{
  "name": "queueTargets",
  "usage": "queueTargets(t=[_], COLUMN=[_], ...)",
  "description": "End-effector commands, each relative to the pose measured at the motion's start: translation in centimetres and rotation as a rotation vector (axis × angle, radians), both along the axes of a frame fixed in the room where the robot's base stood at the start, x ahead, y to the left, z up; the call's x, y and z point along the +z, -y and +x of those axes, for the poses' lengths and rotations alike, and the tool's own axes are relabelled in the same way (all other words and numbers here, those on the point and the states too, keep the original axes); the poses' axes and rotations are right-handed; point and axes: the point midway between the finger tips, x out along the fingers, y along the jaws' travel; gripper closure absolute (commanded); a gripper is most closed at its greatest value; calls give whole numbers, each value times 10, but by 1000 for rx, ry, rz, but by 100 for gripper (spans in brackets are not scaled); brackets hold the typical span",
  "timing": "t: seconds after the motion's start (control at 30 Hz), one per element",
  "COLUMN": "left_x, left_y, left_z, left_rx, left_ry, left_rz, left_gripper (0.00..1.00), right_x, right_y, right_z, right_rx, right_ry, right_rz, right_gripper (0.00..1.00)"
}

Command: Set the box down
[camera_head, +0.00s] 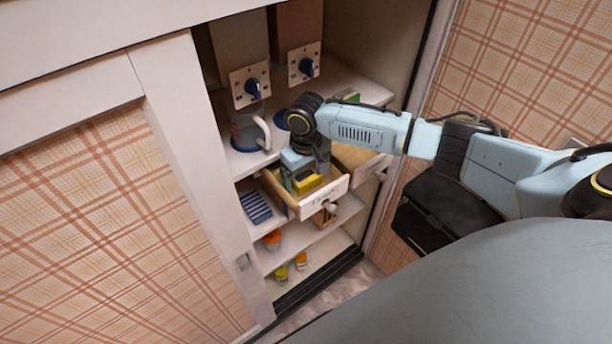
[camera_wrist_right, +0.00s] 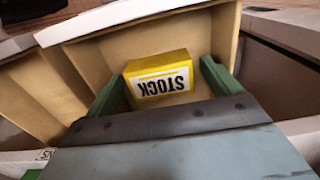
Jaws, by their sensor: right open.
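A yellow box (camera_wrist_right: 160,82) with a white label reading "STOCK" lies in an open wooden drawer (camera_wrist_right: 130,22), upside down as the right wrist view shows it. The box also shows in the head view (camera_head: 307,184), partly hidden by my gripper. My right gripper (camera_wrist_right: 160,88) is open, its green fingers on either side of the box with small gaps. In the head view my right gripper (camera_head: 303,172) reaches down into the drawer (camera_head: 322,196) from above. My left gripper is not in view.
The drawer stands out from a white cabinet with shelves (camera_head: 345,212). Dispensers with blue knobs (camera_head: 252,88) and a mug-like container (camera_head: 248,134) stand above. A blue striped item (camera_head: 256,207) lies left of the drawer. Small jars (camera_head: 282,273) stand below. A second drawer (camera_head: 362,160) is beside it.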

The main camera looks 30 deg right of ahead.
Motion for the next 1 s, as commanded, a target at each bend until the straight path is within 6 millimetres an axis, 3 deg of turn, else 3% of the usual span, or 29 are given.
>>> queueTargets(t=[0.53,0.7,1.0], left_x=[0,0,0], left_y=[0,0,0], left_z=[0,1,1], left_rx=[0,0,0], left_ry=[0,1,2], left_rz=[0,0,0], left_gripper=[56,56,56], right_x=[102,117,119], right_y=[0,0,0], right_z=[1,0,0], right_rx=[-1,0,-1], right_ry=[4,1,0], right_rz=[1,1,1], right_gripper=[10,10,10])
